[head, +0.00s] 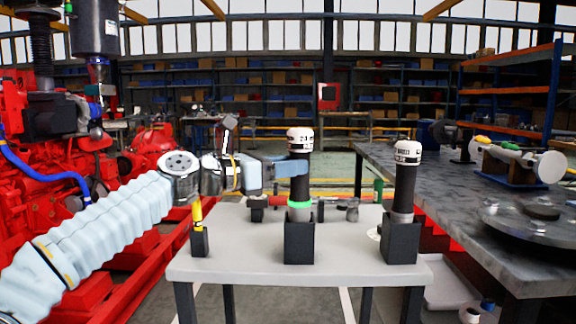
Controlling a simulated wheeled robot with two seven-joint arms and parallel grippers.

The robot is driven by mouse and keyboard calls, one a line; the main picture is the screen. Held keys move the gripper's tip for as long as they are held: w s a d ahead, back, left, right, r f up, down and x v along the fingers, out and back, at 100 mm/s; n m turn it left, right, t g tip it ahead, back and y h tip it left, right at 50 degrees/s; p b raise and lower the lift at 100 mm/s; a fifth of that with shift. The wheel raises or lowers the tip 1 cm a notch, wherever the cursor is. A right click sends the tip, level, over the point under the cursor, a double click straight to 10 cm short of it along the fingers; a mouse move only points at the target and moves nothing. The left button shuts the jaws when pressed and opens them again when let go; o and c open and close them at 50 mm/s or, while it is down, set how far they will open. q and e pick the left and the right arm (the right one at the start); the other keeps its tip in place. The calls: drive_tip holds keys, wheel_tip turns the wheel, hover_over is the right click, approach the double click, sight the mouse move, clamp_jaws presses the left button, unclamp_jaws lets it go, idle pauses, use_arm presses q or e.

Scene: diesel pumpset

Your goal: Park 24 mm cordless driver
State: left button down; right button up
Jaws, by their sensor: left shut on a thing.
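A cordless driver (300,141) with a white, lettered top and a black body stands upright at the middle of the small grey table (340,275). Its lower end is at the mouth of a dark block holder (299,243), with a green ring just above the block. I cannot tell how deep it sits. My left gripper (290,168) comes from the left and is shut on the driver's upper body, below the white top. A second similar driver (404,190) stands upright in another dark holder (400,240) to the right. My right gripper is not in view.
A yellow-handled tool (197,213) stands in a small dark holder at the table's left. Small dark fittings (347,209) lie behind the drivers. A red engine (40,170) fills the left side. A grey workbench (450,205) with flanged parts stands at the right.

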use_arm(q)
drive_tip(key=shift+f+b, duration=0.85)
drive_tip(key=shift+f, duration=0.05)
idle(0.3)
drive_tip(key=c, duration=0.5)
unclamp_jaws()
drive_tip(key=shift+c, duration=0.2)
drive_tip(key=shift+f, duration=0.1)
drive_tip(key=b+v, duration=0.3)
drive_tip(key=v, duration=1)
drive_tip(key=shift+s+a, duration=0.25)
drive_tip(key=shift+a, duration=0.05)
